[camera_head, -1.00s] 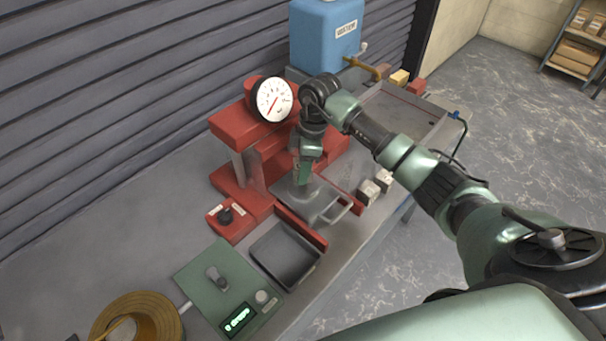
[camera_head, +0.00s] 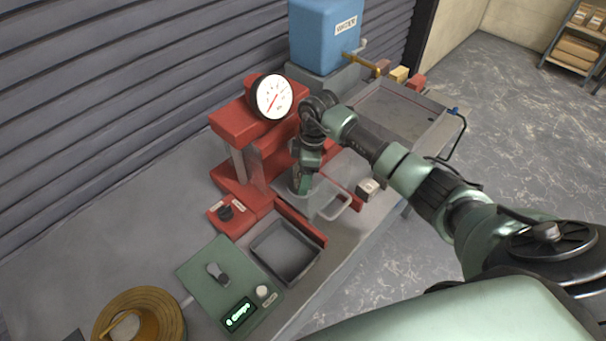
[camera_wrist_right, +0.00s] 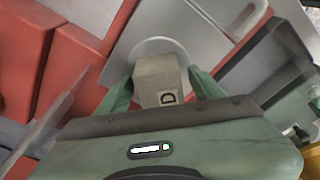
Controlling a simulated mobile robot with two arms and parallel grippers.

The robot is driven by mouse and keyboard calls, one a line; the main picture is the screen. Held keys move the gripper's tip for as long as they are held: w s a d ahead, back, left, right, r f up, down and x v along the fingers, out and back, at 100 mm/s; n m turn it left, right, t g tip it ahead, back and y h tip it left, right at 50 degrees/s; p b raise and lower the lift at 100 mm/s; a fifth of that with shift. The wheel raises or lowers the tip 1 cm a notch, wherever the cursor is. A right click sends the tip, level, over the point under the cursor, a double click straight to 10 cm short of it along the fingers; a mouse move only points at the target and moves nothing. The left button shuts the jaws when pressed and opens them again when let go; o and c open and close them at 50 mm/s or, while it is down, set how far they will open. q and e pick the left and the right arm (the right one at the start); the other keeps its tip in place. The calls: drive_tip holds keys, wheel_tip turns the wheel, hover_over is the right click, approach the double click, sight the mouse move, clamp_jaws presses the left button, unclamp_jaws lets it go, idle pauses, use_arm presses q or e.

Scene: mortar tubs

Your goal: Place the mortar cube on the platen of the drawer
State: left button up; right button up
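The mortar cube (camera_wrist_right: 160,84), grey and marked D, is between the fingers of my right gripper (camera_wrist_right: 162,88) in the right wrist view. The held cube is hidden there by the gripper. My left gripper is not in view.
Another marked cube (camera_head: 368,189) sits right of the drawer. A grey tray (camera_head: 286,251) and a green control box (camera_head: 228,285) stand in front. A dial gauge (camera_head: 273,97) tops the press. A blue water tank (camera_head: 325,35) and a shallow sink (camera_head: 398,112) are behind.

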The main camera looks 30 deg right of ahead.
drive_tip(key=shift+r, duration=0.2)
drive_tip(key=shift+d+r, duration=0.1)
drive_tip(key=shift+r, duration=0.2)
wheel_tip(320, 180, up, 11)
drive_tip(key=d+b, duration=0.1)
drive_tip(key=b, duration=0.2)
drive_tip(key=shift+s+d, duration=0.25)
drive_tip(key=shift+s, duration=0.15)
